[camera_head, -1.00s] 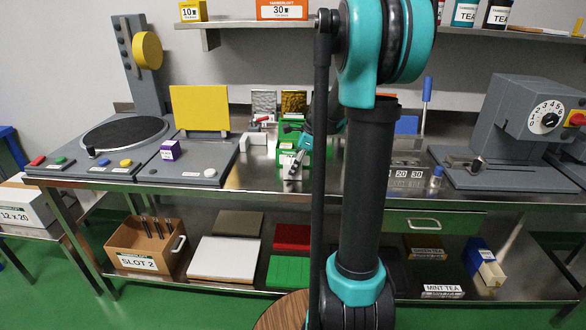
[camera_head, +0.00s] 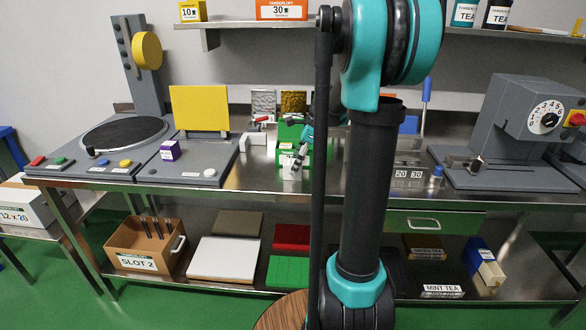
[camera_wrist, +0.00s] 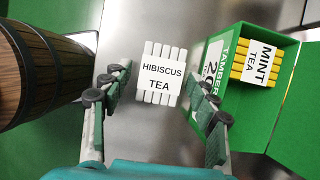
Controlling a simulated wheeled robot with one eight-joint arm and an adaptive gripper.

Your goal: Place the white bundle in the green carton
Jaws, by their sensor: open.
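The white bundle (camera_wrist: 163,73), a row of white sticks labelled HIBISCUS TEA, lies on the steel bench between my gripper's two fingers in the wrist view. In the head view the white bundle (camera_head: 292,173) is near the bench's front edge. My gripper (camera_wrist: 161,84) is open, with one finger either side of the bundle and visible gaps to both. In the head view my gripper (camera_head: 302,152) is small and partly hidden by my arm. The open green carton (camera_wrist: 206,118) is right of the bundle in the wrist view and holds a yellow MINT TEA bundle (camera_wrist: 257,63).
A wooden barrel (camera_wrist: 42,75) stands beyond the bench edge at the wrist view's left. A grey dial machine (camera_head: 520,115) is at right.

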